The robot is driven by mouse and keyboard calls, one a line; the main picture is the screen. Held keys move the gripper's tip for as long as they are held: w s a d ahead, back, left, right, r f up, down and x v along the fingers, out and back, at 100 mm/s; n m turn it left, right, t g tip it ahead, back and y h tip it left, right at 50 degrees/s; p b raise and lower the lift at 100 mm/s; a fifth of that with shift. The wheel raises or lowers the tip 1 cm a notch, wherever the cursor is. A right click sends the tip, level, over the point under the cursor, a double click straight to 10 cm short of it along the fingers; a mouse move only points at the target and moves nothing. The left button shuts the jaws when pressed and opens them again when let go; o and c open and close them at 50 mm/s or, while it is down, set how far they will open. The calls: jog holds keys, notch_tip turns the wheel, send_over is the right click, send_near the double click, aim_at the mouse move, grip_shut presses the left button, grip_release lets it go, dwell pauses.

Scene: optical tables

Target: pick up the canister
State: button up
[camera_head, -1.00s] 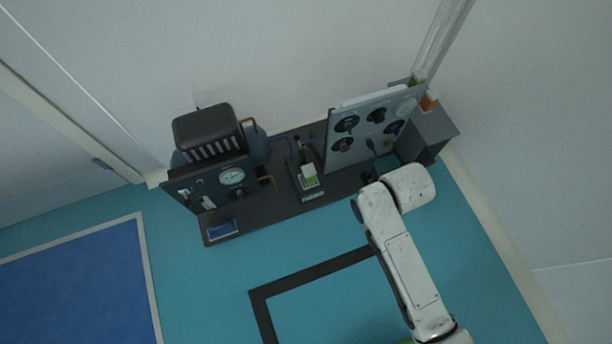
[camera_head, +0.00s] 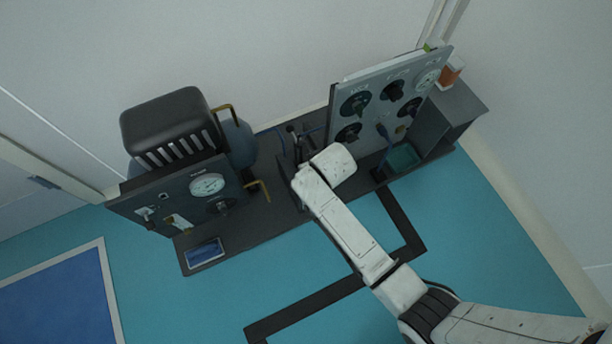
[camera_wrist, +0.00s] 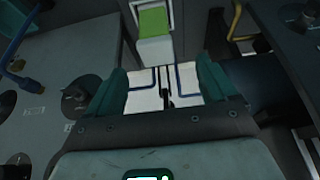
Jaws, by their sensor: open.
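A small white canister with a green face (camera_wrist: 154,24) shows at the top centre of the wrist view, beyond my fingertips. I take it as the canister; its full shape is not clear. My gripper (camera_wrist: 166,82) is open, with a teal finger on each side and nothing seen gripped between them. The canister lies ahead of the gap between the fingers, apart from them. In the head view my arm's white end covers the middle of the bench, hiding the canister and my gripper.
A dark bench (camera_head: 237,230) carries a left gauge panel (camera_head: 174,196) with a black ribbed unit (camera_head: 168,118) behind it. An upright dial panel (camera_head: 377,106) stands on the right. An orange-and-white item (camera_head: 450,74) sits on the grey cabinet at far right. The teal floor in front is open.

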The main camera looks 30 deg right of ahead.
jog(key=b+x, duration=0.3)
jog(key=x, duration=0.3)
jog(key=shift+w, duration=0.1)
jog(key=b+x, duration=0.2)
jog(key=x, duration=0.1)
jog(key=b+x, duration=0.1)
jog(key=x, duration=0.1)
jog(key=shift+w+d+b, duration=0.1)
jog(key=shift+d+b, duration=0.2)
jog(key=shift+b, duration=0.1)
jog(key=shift+c, duration=0.3)
jog(key=c, duration=1)
jog(key=shift+c, duration=0.6)
jog(key=shift+r, duration=0.15)
